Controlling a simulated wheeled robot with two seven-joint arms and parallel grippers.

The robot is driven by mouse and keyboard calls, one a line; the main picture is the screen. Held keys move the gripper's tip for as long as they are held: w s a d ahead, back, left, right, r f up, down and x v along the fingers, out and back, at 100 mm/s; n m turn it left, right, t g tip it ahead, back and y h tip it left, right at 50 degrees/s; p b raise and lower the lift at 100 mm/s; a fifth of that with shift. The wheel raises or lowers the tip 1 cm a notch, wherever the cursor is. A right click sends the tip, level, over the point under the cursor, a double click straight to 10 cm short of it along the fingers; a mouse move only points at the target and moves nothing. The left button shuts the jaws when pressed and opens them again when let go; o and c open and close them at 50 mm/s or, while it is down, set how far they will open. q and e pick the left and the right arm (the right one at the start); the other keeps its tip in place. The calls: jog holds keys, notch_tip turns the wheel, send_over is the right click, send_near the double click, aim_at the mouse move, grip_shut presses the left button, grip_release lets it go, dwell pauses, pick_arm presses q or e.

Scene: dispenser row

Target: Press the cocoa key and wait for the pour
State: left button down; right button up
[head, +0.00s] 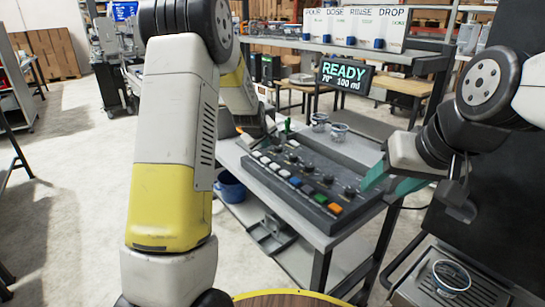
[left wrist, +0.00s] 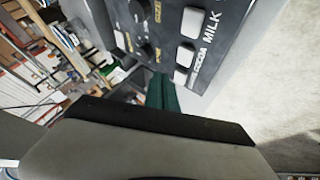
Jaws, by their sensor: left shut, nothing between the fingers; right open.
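The black key panel (head: 305,178) lies on a grey bench, with a row of pale and coloured keys and several dark knobs; its labels are unreadable in the head view. In the left wrist view a pale key (left wrist: 184,56) sits beside the COCOA label, and another pale key (left wrist: 192,20) lies near the MILK label. My left gripper (head: 287,126) is shut and empty at the panel's far left end. Its green fingers (left wrist: 165,95) show just below the cocoa key; contact cannot be told. My right gripper (head: 385,178) is open and empty by the panel's right end.
The display (head: 344,75) reads READY, 70°, 100 ml. Two small cups (head: 339,130) stand behind the panel. Another cup (head: 451,275) stands on a tray at lower right. A blue bucket (head: 230,187) is under the bench. Open floor lies at left.

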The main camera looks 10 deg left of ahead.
aim_at(265, 160)
pick_arm(q)
jog(key=shift+f, duration=1.55)
dwell(0.9)
jog(key=shift+f, duration=0.4)
jog(key=shift+f, duration=0.5)
dwell(0.5)
dwell(0.3)
jog(key=shift+r, duration=0.95)
jog(key=shift+r, duration=2.5)
